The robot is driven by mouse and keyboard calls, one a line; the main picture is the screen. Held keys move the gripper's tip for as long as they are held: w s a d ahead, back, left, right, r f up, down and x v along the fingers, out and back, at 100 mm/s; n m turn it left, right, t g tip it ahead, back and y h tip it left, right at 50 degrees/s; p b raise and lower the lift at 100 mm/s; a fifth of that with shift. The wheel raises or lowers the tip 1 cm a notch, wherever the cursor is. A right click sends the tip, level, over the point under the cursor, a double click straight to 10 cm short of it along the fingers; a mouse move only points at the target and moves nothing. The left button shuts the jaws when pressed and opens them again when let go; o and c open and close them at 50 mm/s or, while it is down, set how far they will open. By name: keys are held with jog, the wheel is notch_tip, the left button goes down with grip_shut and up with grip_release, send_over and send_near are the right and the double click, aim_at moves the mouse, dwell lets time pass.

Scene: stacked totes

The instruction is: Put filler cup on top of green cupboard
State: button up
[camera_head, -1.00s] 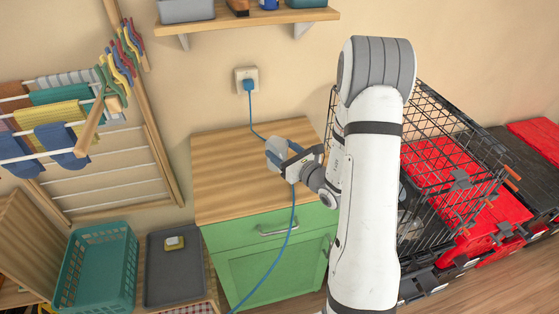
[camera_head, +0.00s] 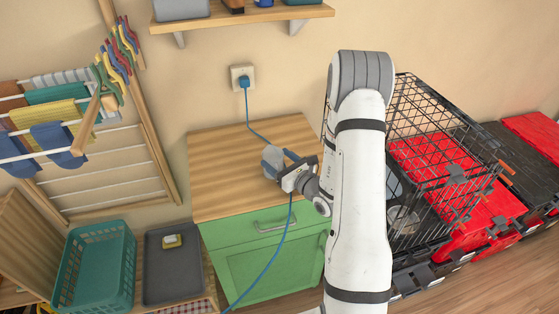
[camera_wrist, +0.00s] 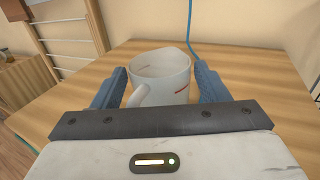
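The filler cup, a white mug with a handle and a reddish mark, shows in the wrist view (camera_wrist: 165,75) between my two blue fingers.
A blue cable runs from the wall socket (camera_head: 242,76) down behind my gripper and past the cupboard's front. A black wire crate (camera_head: 440,130) stands right of the cupboard. A teal basket (camera_head: 95,265) and grey tray (camera_head: 173,265) are at left. The cupboard's back and left top are clear.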

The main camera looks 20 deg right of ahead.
jog(key=shift+o, duration=1.3)
jog(key=shift+r, duration=0.1)
